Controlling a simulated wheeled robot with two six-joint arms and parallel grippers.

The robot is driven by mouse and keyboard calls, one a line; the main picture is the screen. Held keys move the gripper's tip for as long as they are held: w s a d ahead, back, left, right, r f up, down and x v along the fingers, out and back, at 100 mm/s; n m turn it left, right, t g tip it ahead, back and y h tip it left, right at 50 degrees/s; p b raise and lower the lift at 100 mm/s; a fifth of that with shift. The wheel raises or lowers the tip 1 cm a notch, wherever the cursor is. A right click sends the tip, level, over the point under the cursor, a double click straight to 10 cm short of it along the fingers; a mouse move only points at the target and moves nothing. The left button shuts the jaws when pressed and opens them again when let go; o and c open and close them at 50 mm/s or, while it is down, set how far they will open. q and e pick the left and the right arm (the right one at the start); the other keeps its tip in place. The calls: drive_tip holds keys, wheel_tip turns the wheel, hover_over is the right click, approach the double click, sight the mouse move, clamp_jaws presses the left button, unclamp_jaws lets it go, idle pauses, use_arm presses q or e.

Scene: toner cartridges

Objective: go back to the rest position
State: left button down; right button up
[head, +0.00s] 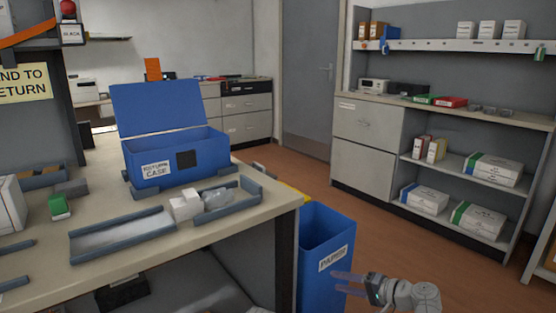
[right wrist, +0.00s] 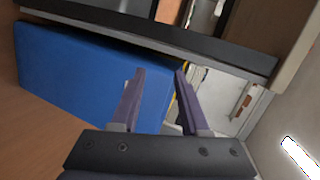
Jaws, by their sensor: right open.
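My right gripper (head: 358,284) is at the lower right in the head view, in front of the blue paper bin (head: 326,236). Its jaws are open and empty. In the right wrist view the two purple fingers of the right gripper (right wrist: 158,88) stand apart with nothing between them. The blue bin (right wrist: 80,75) fills the left of that view, behind the fingers; I cannot tell the gap between them. My left gripper is not in view.
A table (head: 262,220) bears an open blue return case (head: 205,143), grey trays (head: 120,235), a white box (head: 184,205) and a clear bag (head: 217,198). Shelves (head: 448,150) with boxes stand at the right.

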drive_tip(key=s+a+f+n+g+h+p, duration=0.2)
drive_tip(key=s+a+f+n+g+h, duration=0.2)
drive_tip(key=s+a+f+n+g, duration=0.5)
drive_tip(key=s+a+f+n+h+p, duration=0.1)
drive_tip(key=s+a+n+h+p, duration=0.15)
drive_tip(key=s+h, duration=0.65)
use_arm(q)
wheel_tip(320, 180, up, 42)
drive_tip(key=p, duration=3.7)
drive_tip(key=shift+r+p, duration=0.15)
drive_tip(key=shift+p, duration=0.15)
use_arm(e)
wheel_tip(320, 180, up, 38)
drive_tip(key=s+y, duration=0.1)
drive_tip(key=shift+a+f+m+g, duration=0.15)
drive_tip(key=shift+m+g, duration=0.15)
drive_tip(key=shift+m, duration=0.15)
